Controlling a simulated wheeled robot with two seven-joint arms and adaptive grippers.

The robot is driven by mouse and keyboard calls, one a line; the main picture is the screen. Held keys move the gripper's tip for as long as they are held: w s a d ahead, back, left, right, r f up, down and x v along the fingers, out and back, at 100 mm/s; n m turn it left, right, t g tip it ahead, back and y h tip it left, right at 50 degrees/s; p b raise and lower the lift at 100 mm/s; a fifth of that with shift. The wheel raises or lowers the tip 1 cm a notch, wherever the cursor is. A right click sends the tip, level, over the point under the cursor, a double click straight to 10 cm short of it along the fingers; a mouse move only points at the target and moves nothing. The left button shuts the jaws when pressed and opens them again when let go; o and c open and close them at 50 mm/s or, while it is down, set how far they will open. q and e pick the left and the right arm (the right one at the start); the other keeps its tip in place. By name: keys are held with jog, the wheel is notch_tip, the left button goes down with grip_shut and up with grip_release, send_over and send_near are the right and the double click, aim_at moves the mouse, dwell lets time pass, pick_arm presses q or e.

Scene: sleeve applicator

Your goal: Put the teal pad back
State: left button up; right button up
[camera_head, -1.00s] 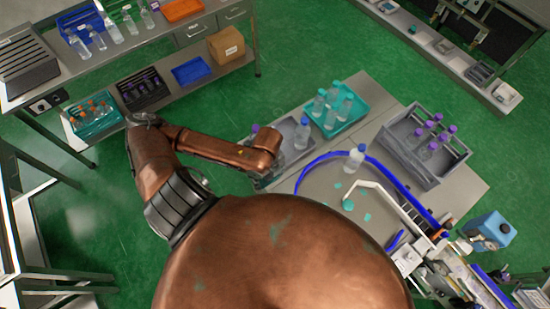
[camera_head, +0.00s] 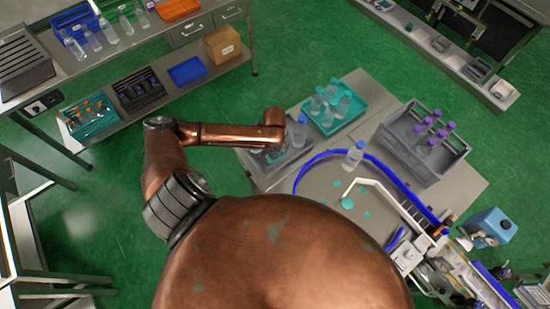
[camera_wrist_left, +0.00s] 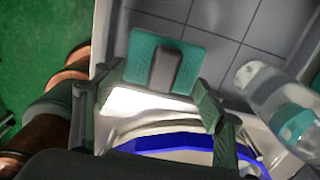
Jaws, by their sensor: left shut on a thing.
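The teal pad (camera_wrist_left: 140,55), a flat square with a grey block on its face, shows at the top middle of the left wrist view, over a grey compartmented tray. My left gripper (camera_wrist_left: 154,82) is shut on it, with one finger at each side. In the head view my left gripper (camera_head: 268,153) is low over the small grey tray at the table's left end, mostly hidden under my forearm. My right gripper is not in view.
A clear bottle (camera_wrist_left: 285,110) stands close right of the pad. On the table are a teal tray (camera_head: 361,104) of bottles, a grey crate (camera_head: 398,150) with purple-capped bottles, a blue curved rail (camera_head: 300,170), a lone bottle (camera_head: 355,156) and loose teal pieces (camera_head: 347,203).

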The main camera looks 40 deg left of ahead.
aim_at(275, 159)
pick_arm(q)
jog(key=shift+w+f, duration=0.15)
jog(key=shift+f, duration=1.6)
jog(key=shift+f, duration=0.15)
jog(key=o, duration=1.1)
jog(key=shift+a, duration=0.1)
notch_tip(275, 159, up, 12)
jog(key=shift+r, duration=0.2)
